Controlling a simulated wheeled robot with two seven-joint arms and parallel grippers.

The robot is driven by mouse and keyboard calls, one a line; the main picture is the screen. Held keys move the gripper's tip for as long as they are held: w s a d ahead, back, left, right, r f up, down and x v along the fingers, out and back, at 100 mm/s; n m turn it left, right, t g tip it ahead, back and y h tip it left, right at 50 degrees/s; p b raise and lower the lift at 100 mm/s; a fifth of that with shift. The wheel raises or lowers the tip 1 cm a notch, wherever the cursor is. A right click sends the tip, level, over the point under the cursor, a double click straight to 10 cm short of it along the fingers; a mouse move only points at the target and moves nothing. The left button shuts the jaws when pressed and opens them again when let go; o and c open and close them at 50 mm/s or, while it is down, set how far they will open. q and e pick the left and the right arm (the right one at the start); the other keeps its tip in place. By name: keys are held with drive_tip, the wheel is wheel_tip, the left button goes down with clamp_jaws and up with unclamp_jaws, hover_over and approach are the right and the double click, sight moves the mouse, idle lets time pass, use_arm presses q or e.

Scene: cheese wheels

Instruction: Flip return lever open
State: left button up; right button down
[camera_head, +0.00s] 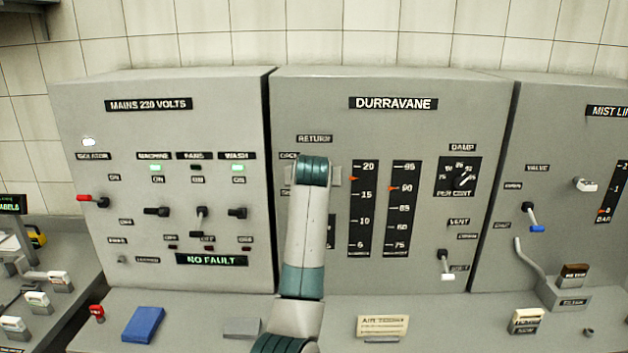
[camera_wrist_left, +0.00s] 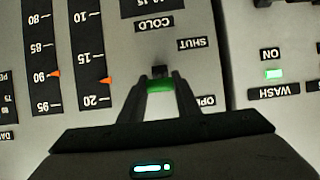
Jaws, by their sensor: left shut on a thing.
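The return lever (camera_wrist_left: 160,87) shows in the left wrist view as a green grip in front of a small dark mount on the grey panel. My left gripper (camera_wrist_left: 159,80) is shut on it, one dark finger on each side. The picture is upside down there; the grip lies between the SHUT label (camera_wrist_left: 193,43) and the partly hidden OPEN label (camera_wrist_left: 207,101). I cannot tell the lever's exact angle. In the head view my arm hides the lever, below the RETURN label (camera_head: 314,139) on the DURRAVANE panel (camera_head: 450,130). My right gripper is not in view.
Two vertical gauges (camera_head: 364,208) stand just right of my arm, with a damp dial (camera_head: 461,177) and a vent lever (camera_head: 445,264) farther right. The mains panel (camera_head: 160,130) with several switches is at left. A blue block (camera_head: 143,324) lies on the ledge.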

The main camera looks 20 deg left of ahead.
use_arm(q)
drive_tip(key=shift+w+a+r+g+h, duration=0.1)
drive_tip(key=shift+w+r+g+h, duration=0.1)
drive_tip(key=shift+r+g, duration=0.3)
drive_tip(key=shift+w+r+g+h, duration=0.1)
drive_tip(key=shift+r+g+h, duration=0.1)
drive_tip(key=shift+g, duration=0.5)
drive_tip(key=o, duration=1)
drive_tip(key=shift+f, duration=0.1)
drive_tip(key=shift+o, duration=0.2)
drive_tip(key=shift+b+v, duration=0.65)
drive_tip(key=shift+v, duration=0.2)
drive_tip(key=b+v, duration=0.7)
drive_tip(key=v, duration=0.8)
drive_tip(key=shift+s+r, duration=0.15)
drive_tip(key=shift+r, duration=0.15)
